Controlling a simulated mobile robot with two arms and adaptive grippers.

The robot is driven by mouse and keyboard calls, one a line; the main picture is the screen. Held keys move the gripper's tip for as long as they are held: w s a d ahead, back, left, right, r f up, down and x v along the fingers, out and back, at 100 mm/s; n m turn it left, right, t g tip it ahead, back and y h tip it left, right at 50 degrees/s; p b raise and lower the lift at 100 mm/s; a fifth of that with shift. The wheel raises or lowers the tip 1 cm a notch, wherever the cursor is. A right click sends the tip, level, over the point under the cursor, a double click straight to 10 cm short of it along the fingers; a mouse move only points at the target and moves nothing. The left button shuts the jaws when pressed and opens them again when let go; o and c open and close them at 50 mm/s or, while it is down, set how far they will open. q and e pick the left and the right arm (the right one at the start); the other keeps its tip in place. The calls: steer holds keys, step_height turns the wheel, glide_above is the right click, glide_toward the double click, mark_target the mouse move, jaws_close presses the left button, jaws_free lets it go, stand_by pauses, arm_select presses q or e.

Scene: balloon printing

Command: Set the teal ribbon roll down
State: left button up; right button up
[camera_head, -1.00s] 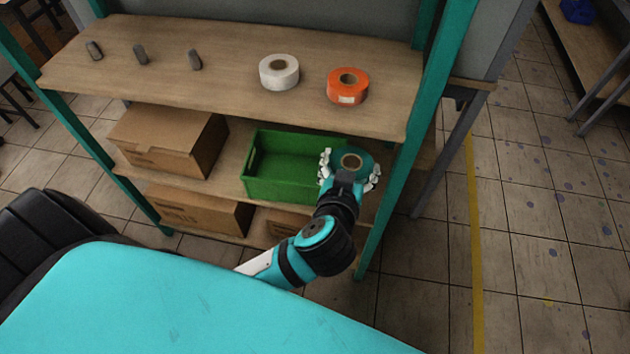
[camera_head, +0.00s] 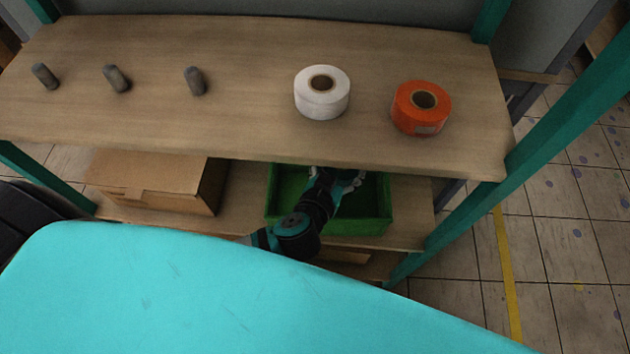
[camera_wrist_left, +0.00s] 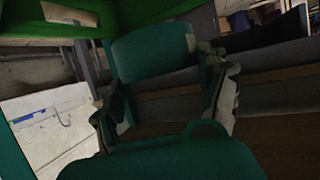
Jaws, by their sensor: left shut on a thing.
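My left gripper (camera_head: 338,178) reaches under the upper shelf, over or in the green crate (camera_head: 377,208) on the lower shelf. In the left wrist view its fingers (camera_wrist_left: 172,98) are shut on the teal ribbon roll (camera_wrist_left: 152,52), one finger on each side. In the head view the roll is hidden under the upper shelf's front edge. I cannot tell whether the roll touches the crate. My right gripper is not in view.
A white roll (camera_head: 308,101) and an orange roll (camera_head: 408,116) stand on the upper shelf (camera_head: 240,135), with three grey pegs (camera_head: 117,79) to their left. A cardboard box (camera_head: 150,185) sits left of the crate. A teal post (camera_head: 540,150) stands on the right.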

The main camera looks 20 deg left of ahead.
arm_select(q)
steer(key=f, duration=0.2)
steer(key=f+b, duration=0.2)
steer(key=f, duration=0.1)
steer(key=shift+s+d+f, duration=0.15)
steer(key=shift+d+f, duration=0.15)
step_height(320, 180, down, 4)
steer(key=shift+a+r+b, duration=0.1)
steer(key=shift+r+b, duration=0.05)
steer(key=shift+b, duration=0.55)
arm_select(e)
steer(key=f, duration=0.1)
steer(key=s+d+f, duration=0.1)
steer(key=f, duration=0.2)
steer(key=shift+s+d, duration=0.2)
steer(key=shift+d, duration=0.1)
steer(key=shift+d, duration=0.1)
